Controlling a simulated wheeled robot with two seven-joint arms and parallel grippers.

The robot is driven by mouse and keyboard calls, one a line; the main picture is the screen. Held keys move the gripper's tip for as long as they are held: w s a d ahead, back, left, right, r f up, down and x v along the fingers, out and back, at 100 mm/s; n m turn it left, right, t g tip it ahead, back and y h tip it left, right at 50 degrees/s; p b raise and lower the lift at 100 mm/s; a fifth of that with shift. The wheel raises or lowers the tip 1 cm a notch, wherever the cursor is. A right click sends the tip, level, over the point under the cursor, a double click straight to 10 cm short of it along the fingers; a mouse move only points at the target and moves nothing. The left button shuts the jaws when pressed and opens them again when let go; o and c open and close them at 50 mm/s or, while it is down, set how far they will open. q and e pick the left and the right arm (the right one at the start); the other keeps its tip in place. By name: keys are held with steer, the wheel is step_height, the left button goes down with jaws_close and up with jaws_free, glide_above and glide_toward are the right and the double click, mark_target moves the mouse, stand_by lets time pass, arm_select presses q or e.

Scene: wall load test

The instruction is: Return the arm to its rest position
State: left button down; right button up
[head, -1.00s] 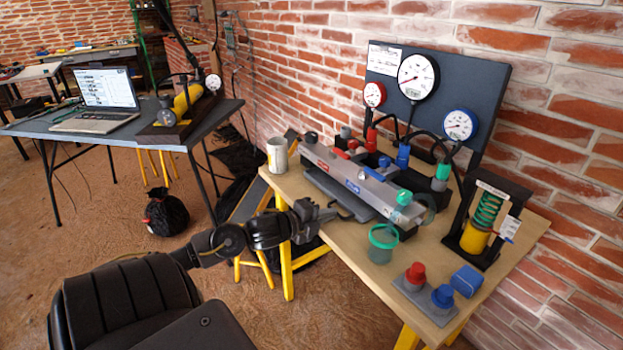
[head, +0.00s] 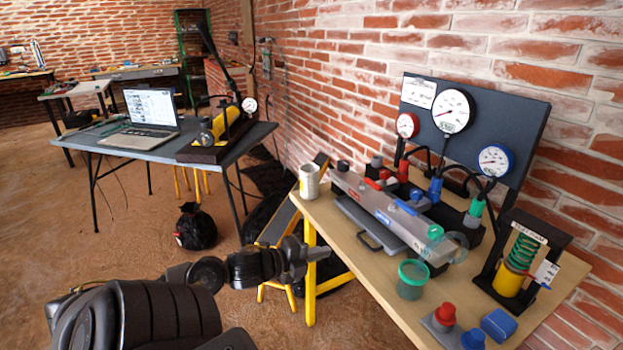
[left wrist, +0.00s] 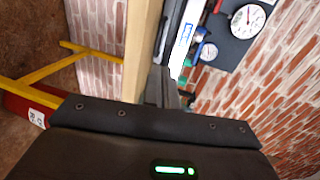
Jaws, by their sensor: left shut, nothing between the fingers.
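My left arm comes in from the lower left of the head view. Its gripper (head: 322,253) is shut and empty, beside the left edge of the wooden table (head: 350,262). In the left wrist view the dark gripper (left wrist: 163,88) points toward the table edge, with its fingers together. Nothing is held. My right gripper is not in view. Whether the left gripper is above or below the tabletop's level is hard to tell.
The table carries a grey manifold (head: 380,208), a gauge board (head: 530,120), a mug (head: 309,181), a green cup (head: 411,279) and a spring stand (head: 518,262). Yellow legs (head: 310,270) stand near my gripper. A laptop (head: 152,112) sits on another table. Open floor (head: 100,245) lies left.

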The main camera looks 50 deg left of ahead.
arm_select(q)
steer(key=shift+v, duration=1.2)
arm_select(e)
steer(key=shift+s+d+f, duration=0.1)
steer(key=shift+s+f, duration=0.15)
